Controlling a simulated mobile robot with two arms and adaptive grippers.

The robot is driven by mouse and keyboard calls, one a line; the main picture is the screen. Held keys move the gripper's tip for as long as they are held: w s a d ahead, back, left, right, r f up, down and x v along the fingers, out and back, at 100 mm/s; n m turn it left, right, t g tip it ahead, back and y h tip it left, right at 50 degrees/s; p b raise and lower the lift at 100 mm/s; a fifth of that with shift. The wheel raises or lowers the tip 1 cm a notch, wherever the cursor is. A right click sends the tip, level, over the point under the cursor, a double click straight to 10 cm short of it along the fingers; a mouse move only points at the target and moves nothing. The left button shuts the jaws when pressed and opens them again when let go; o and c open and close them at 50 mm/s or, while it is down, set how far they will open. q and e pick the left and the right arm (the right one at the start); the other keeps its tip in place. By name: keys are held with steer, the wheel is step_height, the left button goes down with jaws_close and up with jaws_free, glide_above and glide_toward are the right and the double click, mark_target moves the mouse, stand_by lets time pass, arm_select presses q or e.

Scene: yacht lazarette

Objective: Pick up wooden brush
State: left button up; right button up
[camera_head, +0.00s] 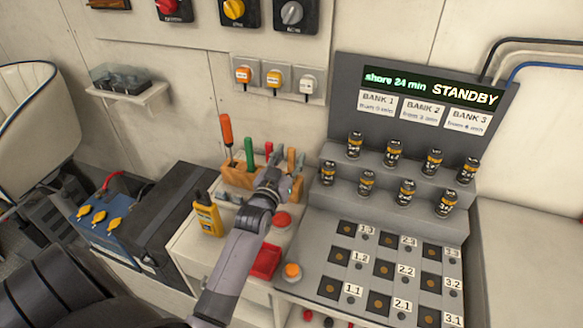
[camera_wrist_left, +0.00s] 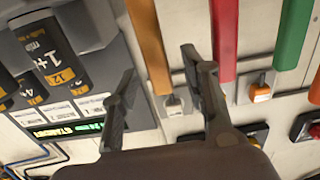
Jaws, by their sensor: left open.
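The wooden brush, seen as a tan-brown handle (camera_head: 291,158), stands upright at the right end of a wooden tool rack (camera_head: 238,178). In the left wrist view its handle (camera_wrist_left: 148,40) lies in the gap between the fingers. My left gripper (camera_head: 284,176) is at the right end of the rack, partly covering it and the lower brush. In the left wrist view the gripper (camera_wrist_left: 158,64) is open, with one finger on each side of the handle; I cannot tell whether either touches it. The brush's lower end is hidden. My right gripper is not in view.
Orange (camera_head: 226,130), green (camera_head: 249,152) and red (camera_head: 268,149) handles stand close by in the rack. A stepped battery stand (camera_head: 340,200) is to the right. A yellow meter (camera_head: 208,216), red button (camera_head: 281,220) and red tray (camera_head: 266,260) are nearby.

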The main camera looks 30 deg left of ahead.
arm_select(q)
steer(key=shift+x, duration=0.9)
jaws_close()
